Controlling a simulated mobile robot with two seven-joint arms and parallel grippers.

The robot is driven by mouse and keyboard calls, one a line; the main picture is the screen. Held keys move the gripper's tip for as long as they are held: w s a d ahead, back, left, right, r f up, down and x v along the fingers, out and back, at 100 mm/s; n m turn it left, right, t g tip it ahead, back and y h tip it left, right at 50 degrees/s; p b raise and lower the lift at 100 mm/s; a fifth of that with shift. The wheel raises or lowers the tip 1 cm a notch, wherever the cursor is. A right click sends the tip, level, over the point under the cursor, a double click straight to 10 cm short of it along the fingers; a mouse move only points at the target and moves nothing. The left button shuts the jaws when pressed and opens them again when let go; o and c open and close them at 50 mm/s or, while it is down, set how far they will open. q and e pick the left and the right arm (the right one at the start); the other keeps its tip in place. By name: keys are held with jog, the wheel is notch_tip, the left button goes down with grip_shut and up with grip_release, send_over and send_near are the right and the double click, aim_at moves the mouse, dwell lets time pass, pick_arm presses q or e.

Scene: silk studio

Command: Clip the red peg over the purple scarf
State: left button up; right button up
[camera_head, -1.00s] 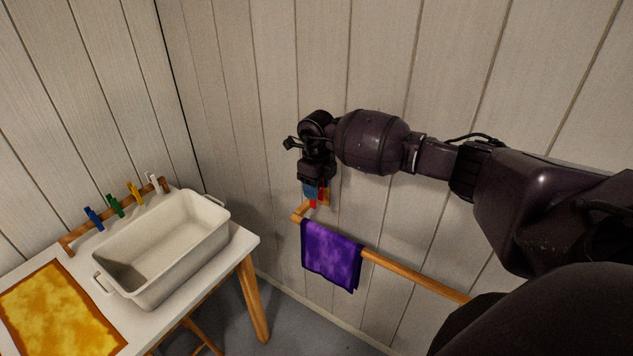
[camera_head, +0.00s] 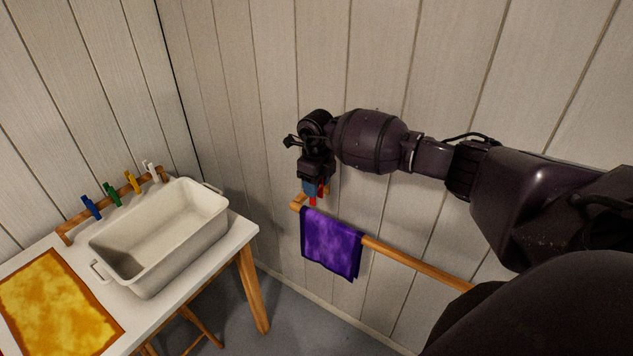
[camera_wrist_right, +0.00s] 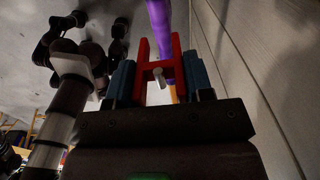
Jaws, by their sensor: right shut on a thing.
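The purple scarf (camera_head: 331,243) hangs over a wooden rail (camera_head: 418,265) on the wall. My right gripper (camera_head: 313,193) is just above the rail at the scarf's upper left end. It is shut on the red peg (camera_head: 313,201), whose lower end points down towards the rail. In the right wrist view the red peg (camera_wrist_right: 160,72) sits between the blue finger pads, and the purple scarf (camera_wrist_right: 160,26) shows beyond its open prongs. Whether the peg touches the scarf or rail cannot be told. My left gripper is not in view.
A white table (camera_head: 243,236) at the left holds an empty pale basin (camera_head: 208,222) and a yellow cloth with an orange border (camera_head: 55,303). Blue, green, yellow and white pegs stand on a wooden rack (camera_head: 69,229) behind the basin. The plank wall is close behind my arm.

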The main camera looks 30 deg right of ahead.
jog(key=b, duration=0.3)
send_over(316, 214)
jog(key=shift+f, duration=2.35)
jog(key=shift+d+f+b, duration=0.1)
jog(key=shift+f+b, duration=0.5)
jog(key=shift+f, duration=0.6)
jog(key=shift+f+b, duration=0.45)
jog(key=shift+f, duration=0.3)
jog(key=shift+f, duration=0.35)
jog(key=o, duration=1)
jog(key=shift+c, duration=0.2)
jog(key=shift+r, duration=0.1)
